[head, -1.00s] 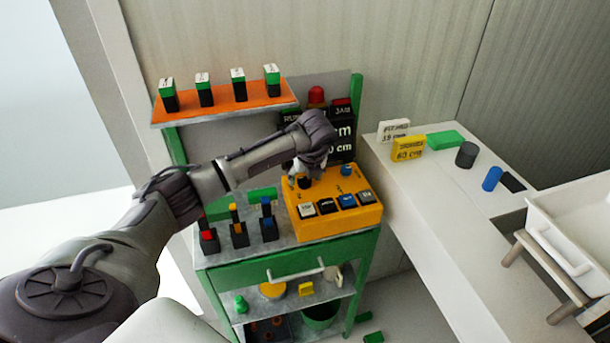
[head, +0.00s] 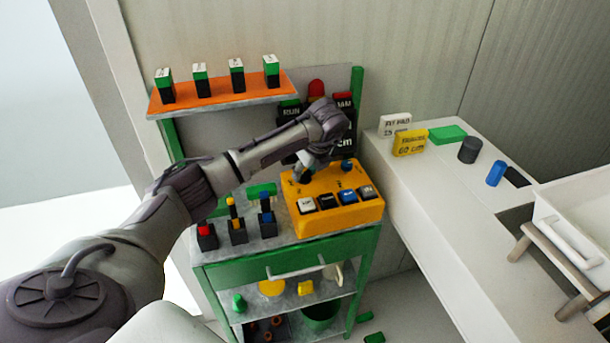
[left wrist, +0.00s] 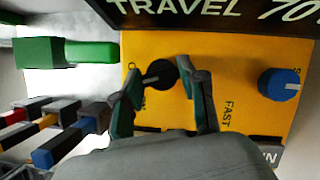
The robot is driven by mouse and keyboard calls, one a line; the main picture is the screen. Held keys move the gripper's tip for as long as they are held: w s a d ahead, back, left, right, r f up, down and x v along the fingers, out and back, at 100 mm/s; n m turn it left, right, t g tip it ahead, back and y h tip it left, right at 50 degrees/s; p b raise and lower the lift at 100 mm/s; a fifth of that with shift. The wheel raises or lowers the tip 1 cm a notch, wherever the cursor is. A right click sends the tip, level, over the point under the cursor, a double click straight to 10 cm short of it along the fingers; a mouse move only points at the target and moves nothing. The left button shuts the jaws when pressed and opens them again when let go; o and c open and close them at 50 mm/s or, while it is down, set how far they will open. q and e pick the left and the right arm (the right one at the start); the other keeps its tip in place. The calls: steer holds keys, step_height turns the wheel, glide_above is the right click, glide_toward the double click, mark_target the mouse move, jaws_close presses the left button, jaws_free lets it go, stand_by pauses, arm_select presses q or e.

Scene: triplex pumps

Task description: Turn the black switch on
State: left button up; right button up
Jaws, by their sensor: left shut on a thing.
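The yellow control box (head: 341,219) stands on the green cart's top. It also fills the middle of the left wrist view (left wrist: 215,85). The black switch (left wrist: 160,73) is a round knob on its upper face, with a light pointer line directed left toward a partly hidden label. My left gripper (head: 304,172) is over the box's back left. In the left wrist view my left gripper (left wrist: 161,74) has a finger on each side of the black switch and is shut on it. A blue knob (left wrist: 278,85) sits to the right. My right gripper is not in view.
Several push buttons (head: 326,202) line the box's front. Levers with red, yellow and blue tops (head: 237,226) stand left of it. A dark display (head: 347,142) rises behind. An orange shelf (head: 225,90) holds green-topped blocks. A white counter (head: 425,190) lies to the right.

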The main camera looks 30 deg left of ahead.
arm_select(q)
steer(key=n+g+b, duration=0.1)
steer(key=n, duration=0.1)
steer(key=n+b, duration=0.1)
steer(key=n, duration=0.1)
steer(key=shift+w+n+g, duration=0.2)
steer(key=shift+n+g, duration=0.1)
steer(key=shift+g, duration=0.1)
steer(key=shift+r+n+g+b, duration=0.1)
steer(key=shift+n+g+b, duration=0.6)
steer(key=shift+n, duration=1.2)
steer(key=o, duration=1.1)
steer(key=shift+o, duration=0.2)
